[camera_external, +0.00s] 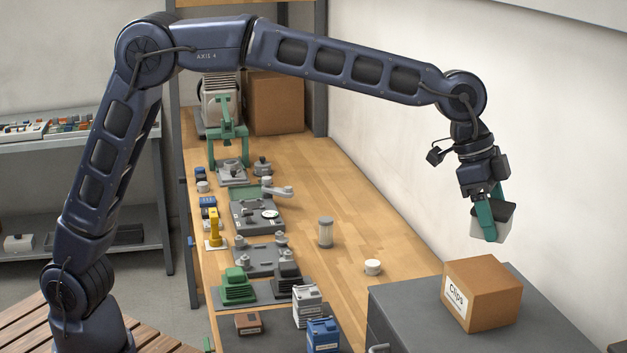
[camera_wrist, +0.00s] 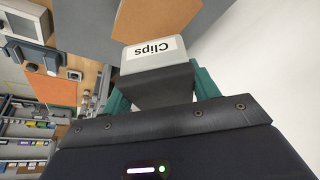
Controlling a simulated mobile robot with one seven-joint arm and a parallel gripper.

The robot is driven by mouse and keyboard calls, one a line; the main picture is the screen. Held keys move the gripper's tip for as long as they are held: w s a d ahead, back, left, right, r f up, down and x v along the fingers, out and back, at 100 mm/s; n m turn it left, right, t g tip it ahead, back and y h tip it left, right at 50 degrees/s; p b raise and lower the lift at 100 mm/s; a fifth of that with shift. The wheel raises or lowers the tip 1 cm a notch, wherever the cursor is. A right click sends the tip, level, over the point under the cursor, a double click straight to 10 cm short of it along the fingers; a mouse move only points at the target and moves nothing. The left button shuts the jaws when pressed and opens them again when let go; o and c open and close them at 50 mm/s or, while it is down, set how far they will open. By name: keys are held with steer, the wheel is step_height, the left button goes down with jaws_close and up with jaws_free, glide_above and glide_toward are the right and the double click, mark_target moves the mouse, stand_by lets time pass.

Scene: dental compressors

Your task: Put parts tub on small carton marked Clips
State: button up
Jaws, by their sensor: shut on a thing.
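The parts tub (camera_external: 478,228) is light grey with a dark part, and it hangs tilted between the green fingers of my gripper (camera_external: 488,214). In the wrist view the tub (camera_wrist: 130,67) bears an upside-down label that reads Clips. My gripper (camera_wrist: 160,92) is shut on it. The small carton marked Clips (camera_external: 490,292) is a brown box standing on a dark grey cabinet top. The tub is in the air above the carton, with a clear gap between them. A brown surface in the wrist view (camera_wrist: 155,18), beyond the tub, looks like the carton.
The dark grey cabinet (camera_external: 415,300) has bare top around the carton. A white wall rises close behind it on the right.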

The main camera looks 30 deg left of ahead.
mark_target(493, 275)
steer(key=shift+f, duration=3.75)
steer(key=shift+f, duration=0.15)
steer(key=o, duration=1.1)
steer(key=shift+c, duration=0.2)
